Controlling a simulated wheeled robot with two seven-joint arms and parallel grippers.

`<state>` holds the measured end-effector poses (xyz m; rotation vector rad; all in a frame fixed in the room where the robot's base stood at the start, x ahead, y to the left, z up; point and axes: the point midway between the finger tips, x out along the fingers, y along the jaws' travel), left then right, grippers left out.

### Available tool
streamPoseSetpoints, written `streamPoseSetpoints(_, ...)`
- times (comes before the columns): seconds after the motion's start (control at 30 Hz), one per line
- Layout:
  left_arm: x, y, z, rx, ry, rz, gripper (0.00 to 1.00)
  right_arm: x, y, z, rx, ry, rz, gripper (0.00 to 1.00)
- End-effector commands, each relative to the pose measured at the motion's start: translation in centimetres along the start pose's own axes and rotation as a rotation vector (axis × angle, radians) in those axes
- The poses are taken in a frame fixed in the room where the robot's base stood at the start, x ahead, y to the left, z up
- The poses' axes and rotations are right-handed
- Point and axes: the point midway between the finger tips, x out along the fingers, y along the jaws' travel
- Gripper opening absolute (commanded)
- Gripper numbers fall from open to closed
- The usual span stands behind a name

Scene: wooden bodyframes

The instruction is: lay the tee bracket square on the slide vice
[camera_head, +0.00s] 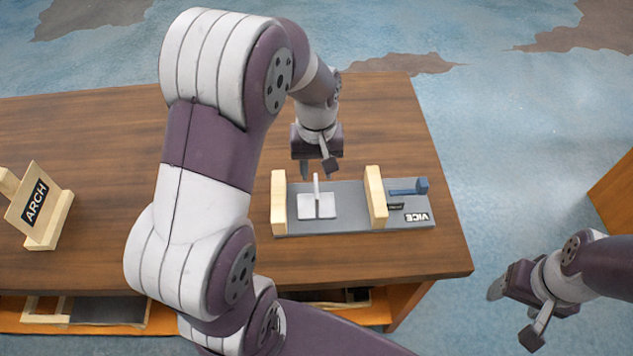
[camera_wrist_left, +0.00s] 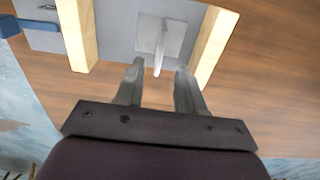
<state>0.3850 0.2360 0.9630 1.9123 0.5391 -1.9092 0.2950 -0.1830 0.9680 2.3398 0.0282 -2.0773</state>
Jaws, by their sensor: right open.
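The tee bracket (camera_head: 317,206) is a light grey plate with an upright fin. It lies on the grey bed of the slide vice (camera_head: 350,214), between the two pale wooden jaws and closer to the left one. Its edges look roughly in line with the jaws. It also shows in the left wrist view (camera_wrist_left: 160,42). My right gripper (camera_head: 515,313) is open and empty, off the table's right side.
The vice has a blue handle (camera_head: 410,187) and a VICE label at its right end. A wooden stand marked ARCH (camera_head: 37,203) is on the left of the table (camera_head: 390,258). Wooden frames lie on a shelf below. My left arm hides the table's middle.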

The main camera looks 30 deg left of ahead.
Motion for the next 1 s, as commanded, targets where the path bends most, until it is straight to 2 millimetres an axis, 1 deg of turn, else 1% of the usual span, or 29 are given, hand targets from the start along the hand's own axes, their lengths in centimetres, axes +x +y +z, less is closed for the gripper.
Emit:
streamPoseSetpoints(0.03, -1.2, 0.0, 0.0, 0.0, 0.004, 0.002, 0.38, -0.1, 0.0, 0.0, 0.0, 0.0, 0.0, 0.67)
streamPoseSetpoints(0.1, -2.4, 0.0, -0.1, 0.0, 0.002, 0.001, 0.38, -0.2, 0.0, 0.0, 0.0, 0.0, 0.0, 0.67)
streamPoseSetpoints(0.23, -3.4, 0.1, 0.3, 0.018, 0.003, 0.002, 0.38, -0.2, 0.0, 0.0, 0.0, 0.0, 0.0, 0.67)
streamPoseSetpoints(0.27, -3.5, 0.1, 0.7, 0.038, 0.006, 0.003, 0.38, -0.2, 0.0, 0.0, 0.0, 0.0, 0.0, 0.67)
streamPoseSetpoints(0.33, -3.1, 0.4, 2.3, 0.126, 0.02, 0.009, 0.38, -0.2, 0.0, 0.0, 0.0, 0.0, 0.0, 0.67)
streamPoseSetpoints(0.5, -1.7, 0.4, 7.2, 0.4, 0.076, 0.028, 0.38, -0.2, 0.0, 0.0, 0.0, 0.0, 0.0, 0.67)
streamPoseSetpoints(0.6, -1.1, 0.1, 9.3, 0.514, 0.102, 0.034, 0.38, -0.2, 0.0, 0.0, 0.0, 0.0, 0.0, 0.67)
streamPoseSetpoints(0.73, -0.7, -0.1, 10.4, 0.573, 0.115, 0.037, 0.38, -0.2, 0.0, 0.0, 0.0, 0.0, 0.0, 0.67)
streamPoseSetpoints(1.0, -0.7, -0.1, 10.4, 0.573, 0.115, 0.036, 0.38, -0.2, 0.0, 0.0, 0.0, 0.0, 0.0, 0.67)
